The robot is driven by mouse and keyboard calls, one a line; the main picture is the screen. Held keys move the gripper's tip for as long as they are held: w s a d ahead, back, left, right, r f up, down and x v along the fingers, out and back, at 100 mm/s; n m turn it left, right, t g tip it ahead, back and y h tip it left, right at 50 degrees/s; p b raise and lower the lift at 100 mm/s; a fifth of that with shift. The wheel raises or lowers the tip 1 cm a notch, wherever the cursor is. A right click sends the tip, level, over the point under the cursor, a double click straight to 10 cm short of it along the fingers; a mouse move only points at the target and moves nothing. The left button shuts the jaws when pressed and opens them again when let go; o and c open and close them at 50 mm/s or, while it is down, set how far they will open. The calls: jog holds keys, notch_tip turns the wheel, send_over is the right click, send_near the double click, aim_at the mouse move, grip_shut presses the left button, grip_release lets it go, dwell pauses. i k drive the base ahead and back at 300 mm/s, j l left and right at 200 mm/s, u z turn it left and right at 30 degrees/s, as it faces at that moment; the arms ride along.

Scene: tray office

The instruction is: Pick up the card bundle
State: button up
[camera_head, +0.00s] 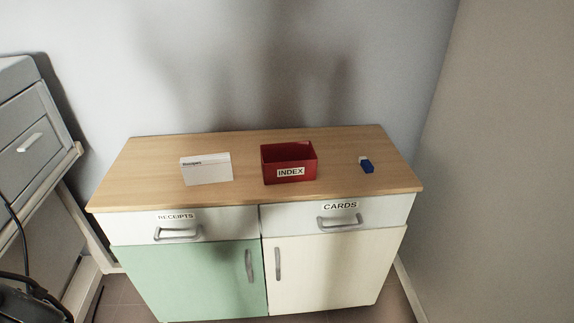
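I see nothing that I can surely name as the card bundle. A white card-like block (206,170) with small dark print along its top edge lies on the left of the wooden cabinet top (235,143); I cannot tell whether it is a bundle. A red open box (266,167) labelled INDEX stands in the middle; its inside is mostly shadowed. The drawer labelled CARDS (388,213) is shut on the right, so its inside is hidden. My gripper is not in view.
A small blue and white block (367,166) lies on the right of the top. The RECEIPTS drawer (220,221) is shut, as are the green door (195,282) and cream door (335,270). A grey drawer unit (22,120) stands left; walls close the back and right.

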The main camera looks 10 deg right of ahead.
aim_at(207, 169)
jog(key=i+j+u, duration=0.25)
jog(key=i, duration=0.25)
jog(key=i+j+u, duration=0.25)
jog(key=i, duration=0.3)
